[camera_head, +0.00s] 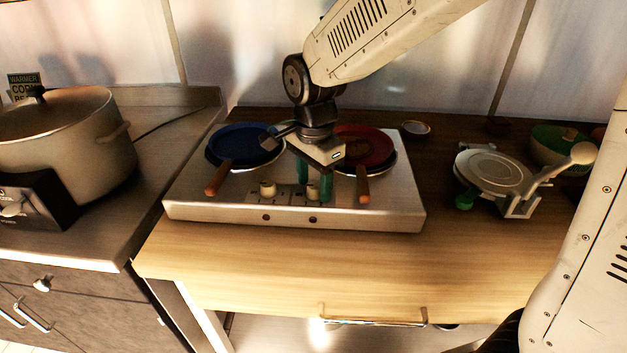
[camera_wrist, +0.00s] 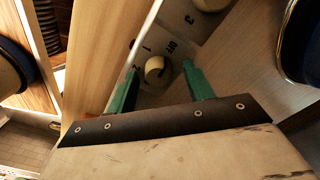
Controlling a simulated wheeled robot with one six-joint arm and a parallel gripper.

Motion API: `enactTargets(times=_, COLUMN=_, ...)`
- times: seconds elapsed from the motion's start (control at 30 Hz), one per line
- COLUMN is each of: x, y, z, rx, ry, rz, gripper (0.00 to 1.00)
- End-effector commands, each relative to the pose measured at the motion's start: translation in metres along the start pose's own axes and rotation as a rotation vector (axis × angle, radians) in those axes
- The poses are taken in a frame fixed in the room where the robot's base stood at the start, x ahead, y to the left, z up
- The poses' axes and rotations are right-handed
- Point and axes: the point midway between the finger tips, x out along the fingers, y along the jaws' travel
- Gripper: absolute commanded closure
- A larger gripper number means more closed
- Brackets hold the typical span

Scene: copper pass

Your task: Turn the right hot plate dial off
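The hot plate (camera_head: 190,207) is a pale metal box with two cream dials on top near its front edge. The right dial (camera_head: 313,190) stands below my gripper (camera_head: 314,188). In the wrist view the right dial (camera_wrist: 155,69) sits between the green fingertips of my gripper (camera_wrist: 160,68), with a gap on both sides. The fingers are spread and hold nothing. Markings lie around the dial, but its pointer setting is too small to tell. The left dial (camera_head: 268,188) stands apart; a second dial (camera_wrist: 210,3) shows at the wrist view's top edge.
A blue pan (camera_head: 240,143) and a red pan (camera_head: 368,146) sit on the hot plate, their handles toward the front. A large pot (camera_head: 75,150) stands left. A white press-like tool (camera_head: 492,170) and a green bowl (camera_head: 560,146) stand right. The wooden counter front (camera_head: 300,270) is clear.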

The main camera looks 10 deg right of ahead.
Motion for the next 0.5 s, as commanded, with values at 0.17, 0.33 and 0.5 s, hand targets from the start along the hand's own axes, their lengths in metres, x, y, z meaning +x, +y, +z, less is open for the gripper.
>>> enactTargets(times=0.17, x=0.001, y=0.001, z=0.0, rx=-0.001, ry=-0.001, rz=0.003, gripper=0.48)
enactTargets(times=0.33, x=-0.013, y=0.001, z=0.0, rx=0.0, ry=-0.001, rz=0.001, gripper=0.48)
enactTargets(times=0.5, x=-0.043, y=0.0, z=0.0, rx=0.0, ry=0.0, rz=-0.002, gripper=0.48)
